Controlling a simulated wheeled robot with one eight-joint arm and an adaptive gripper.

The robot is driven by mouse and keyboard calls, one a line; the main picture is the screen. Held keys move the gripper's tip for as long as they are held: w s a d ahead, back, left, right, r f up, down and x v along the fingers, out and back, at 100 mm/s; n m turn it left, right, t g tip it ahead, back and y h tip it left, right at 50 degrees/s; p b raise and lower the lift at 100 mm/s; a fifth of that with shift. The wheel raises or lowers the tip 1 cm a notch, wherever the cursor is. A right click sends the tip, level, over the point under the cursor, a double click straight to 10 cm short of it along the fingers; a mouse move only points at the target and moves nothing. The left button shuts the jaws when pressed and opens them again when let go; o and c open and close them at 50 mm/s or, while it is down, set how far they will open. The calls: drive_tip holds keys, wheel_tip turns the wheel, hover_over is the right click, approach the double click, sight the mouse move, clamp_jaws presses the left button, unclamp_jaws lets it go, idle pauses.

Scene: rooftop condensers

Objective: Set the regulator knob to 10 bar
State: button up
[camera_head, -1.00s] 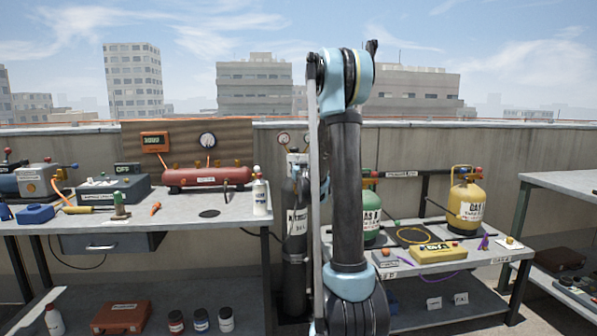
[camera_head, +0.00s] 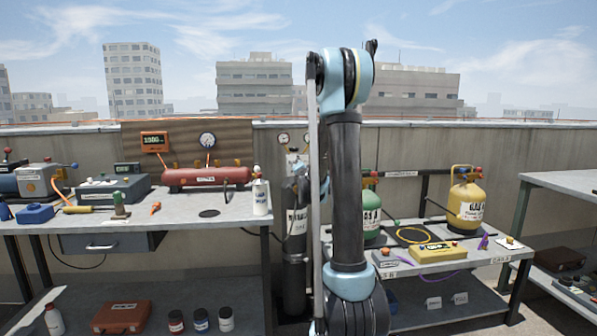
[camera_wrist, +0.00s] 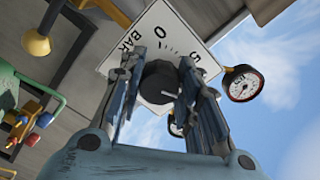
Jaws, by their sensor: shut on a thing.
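In the wrist view the regulator knob (camera_wrist: 160,81) is a dark round knob in front of a white dial plate (camera_wrist: 192,30) marked BAR, with a 0 and a 5 showing. My gripper (camera_wrist: 158,88) has its two fingers on either side of the knob and is shut on it. The rest of the scale is hidden or out of frame, so the knob's setting cannot be read. In the head view the dark nitrogen cylinder (camera_head: 296,225) stands behind my arm with small gauges (camera_head: 284,138) above it. My arm hides the gripper and knob there.
A round gauge (camera_wrist: 242,83) is close beside the right finger in the wrist view. The left bench (camera_head: 180,212) holds a red manifold (camera_head: 206,176). The right bench (camera_head: 470,255) holds a yellow gas cylinder (camera_head: 466,203) and a green one (camera_head: 370,213).

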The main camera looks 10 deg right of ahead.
drive_tip(key=m, duration=0.5)
drive_tip(key=shift+a+f+m, duration=0.1)
drive_tip(key=shift+a+m, duration=0.15)
drive_tip(key=shift+m, duration=0.15)
drive_tip(key=shift+o, duration=0.2)
drive_tip(key=shift+s, duration=0.1)
drive_tip(key=o, duration=1)
drive_tip(key=shift+d, duration=0.1)
drive_tip(key=shift+o, duration=0.2)
